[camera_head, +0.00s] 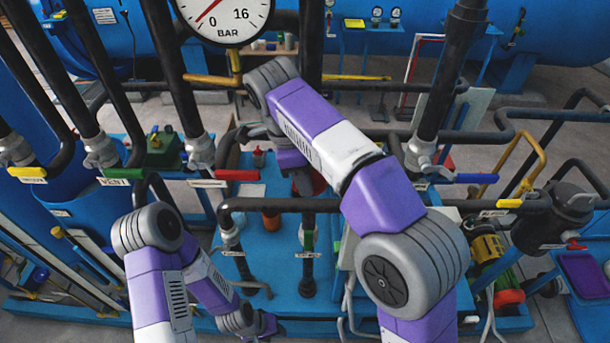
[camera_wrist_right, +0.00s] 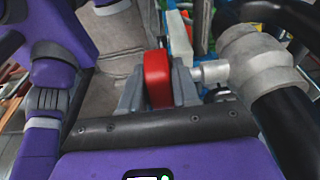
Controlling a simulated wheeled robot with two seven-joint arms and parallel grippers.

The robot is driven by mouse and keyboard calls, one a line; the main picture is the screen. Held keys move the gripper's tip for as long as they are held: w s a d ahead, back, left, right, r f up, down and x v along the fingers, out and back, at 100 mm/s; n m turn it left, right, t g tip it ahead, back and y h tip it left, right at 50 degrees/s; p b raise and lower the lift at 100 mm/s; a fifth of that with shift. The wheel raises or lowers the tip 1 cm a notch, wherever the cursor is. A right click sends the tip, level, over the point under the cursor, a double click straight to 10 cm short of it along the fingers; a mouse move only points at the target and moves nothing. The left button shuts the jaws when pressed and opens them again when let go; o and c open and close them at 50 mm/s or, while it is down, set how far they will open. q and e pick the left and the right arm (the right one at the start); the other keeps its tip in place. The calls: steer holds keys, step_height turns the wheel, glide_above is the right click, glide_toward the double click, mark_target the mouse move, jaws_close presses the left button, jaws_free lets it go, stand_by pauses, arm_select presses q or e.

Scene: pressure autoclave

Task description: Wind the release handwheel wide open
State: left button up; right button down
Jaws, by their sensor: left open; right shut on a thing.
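A red part (camera_wrist_right: 157,78), which I take for the release handwheel, sits between the fingers of my right gripper (camera_wrist_right: 157,92) in the right wrist view. It is seen nearly edge-on. A short metal stem joins it to a grey fitting (camera_wrist_right: 250,62) on a black pipe. My right gripper is shut on it. My left gripper (camera_head: 267,325) is open and low, near the bottom edge, apart from the handwheel.
A round BAR gauge (camera_head: 224,14) stands above my right gripper; its full dial is cut off. Black pipes with coloured levers, such as a red lever (camera_head: 237,175), crowd the area. A blue skid base (camera_head: 268,277) lies below. A yellow motor (camera_head: 487,248) stands at right.

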stand_by(0.3)
steer(key=c, duration=0.9)
jaws_free()
